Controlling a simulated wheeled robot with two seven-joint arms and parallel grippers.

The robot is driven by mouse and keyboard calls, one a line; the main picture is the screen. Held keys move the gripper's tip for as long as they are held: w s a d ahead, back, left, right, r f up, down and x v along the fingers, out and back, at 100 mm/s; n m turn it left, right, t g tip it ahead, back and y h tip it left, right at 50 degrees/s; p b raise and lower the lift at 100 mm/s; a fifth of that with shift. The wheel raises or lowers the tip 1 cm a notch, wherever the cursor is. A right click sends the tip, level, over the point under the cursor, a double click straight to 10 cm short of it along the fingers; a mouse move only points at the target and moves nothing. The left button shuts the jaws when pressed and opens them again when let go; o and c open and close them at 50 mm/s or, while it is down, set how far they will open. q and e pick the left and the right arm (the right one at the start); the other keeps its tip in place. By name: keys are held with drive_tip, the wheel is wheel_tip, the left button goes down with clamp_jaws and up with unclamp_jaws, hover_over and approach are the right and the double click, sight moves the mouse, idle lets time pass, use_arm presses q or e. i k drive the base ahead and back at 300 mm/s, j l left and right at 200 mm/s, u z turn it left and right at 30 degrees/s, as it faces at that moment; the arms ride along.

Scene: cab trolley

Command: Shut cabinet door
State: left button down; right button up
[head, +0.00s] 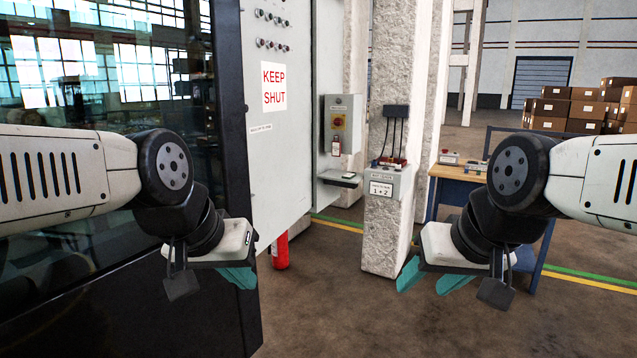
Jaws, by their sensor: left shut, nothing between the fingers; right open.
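The pale grey cabinet door (283,150) stands left of centre in the head view, upright, with a red-lettered "KEEP SHUT" sign (273,87) and rows of dark knobs above it. A pale cabinet panel (327,60) shows just right of its far edge. I cannot tell how far the door stands open. My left gripper (237,277) is shut and empty, in front of the dark glass panel and the door's lower near corner. I cannot tell whether it touches the door. My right gripper (432,281) is open and empty, to the right, apart from the door.
A dark-framed glass panel (75,270) fills the left. A red cylinder (280,251) stands below the door. A concrete pillar (382,235) with a switch box (390,186) stands at centre. A blue-framed bench (452,173) is behind my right arm.

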sight(277, 82)
drive_tip(key=i+l+u, duration=0.6)
drive_tip(key=l, duration=0.4)
drive_tip(key=i+j+z, duration=0.6)
drive_tip(key=i+z, duration=0.15)
drive_tip(key=i, duration=0.1)
